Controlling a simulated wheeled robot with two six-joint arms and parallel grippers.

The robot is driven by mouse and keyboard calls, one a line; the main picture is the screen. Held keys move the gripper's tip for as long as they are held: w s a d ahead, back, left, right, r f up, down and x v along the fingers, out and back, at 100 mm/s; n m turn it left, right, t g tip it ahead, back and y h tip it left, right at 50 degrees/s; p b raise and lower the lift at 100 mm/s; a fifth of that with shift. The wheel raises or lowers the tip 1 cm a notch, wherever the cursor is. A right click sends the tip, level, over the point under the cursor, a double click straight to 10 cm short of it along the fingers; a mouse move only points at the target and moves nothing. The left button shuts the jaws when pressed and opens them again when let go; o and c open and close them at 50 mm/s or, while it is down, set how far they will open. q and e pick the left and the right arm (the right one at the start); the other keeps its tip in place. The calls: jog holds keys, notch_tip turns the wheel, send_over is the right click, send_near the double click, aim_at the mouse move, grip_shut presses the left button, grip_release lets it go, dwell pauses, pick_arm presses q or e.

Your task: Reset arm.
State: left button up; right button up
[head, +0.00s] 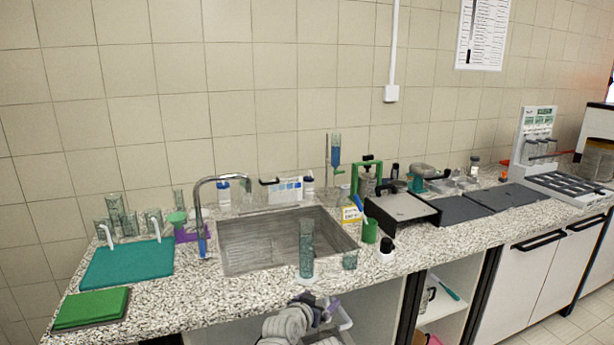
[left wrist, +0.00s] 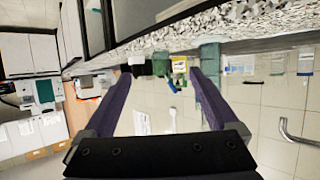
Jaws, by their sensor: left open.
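My left arm shows at the bottom centre of the head view, grey and folded, below the counter's front edge. Its left gripper (head: 324,311) has purplish fingers and is partly hidden by the arm. In the left wrist view the left gripper (left wrist: 160,72) is open, its two fingers wide apart with nothing held between them. The view there is turned over, with the counter at the top. My right gripper is in neither view.
A glass cylinder (head: 306,248) stands at the speckled counter's (head: 215,306) front edge, just above my left gripper. Behind it are a sink (head: 270,243) and tap (head: 200,205). A green cup (head: 369,231) and white-topped box (head: 402,207) stand right. Open shelves lie below.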

pick_arm(q)
jog(key=s+a+f+n+g+y, duration=0.2)
jog(key=s+a+f+g+y, duration=0.1)
jog(key=s+a+f+g, duration=0.5)
jog(key=s+a+f+n+g+y, duration=0.3)
jog(key=s+a+f, duration=0.2)
jog(key=s+a, duration=0.6)
jog(key=s+d+r+m+p, duration=0.2)
jog(key=d, duration=0.3)
jog(key=s+d+r+m+g+p, duration=0.1)
jog(key=s+d, duration=0.2)
jog(key=d, duration=0.2)
jog(key=shift+r+m+y+p, duration=0.35)
jog(key=shift+m+y+p, duration=0.05)
jog(key=shift+s, duration=0.1)
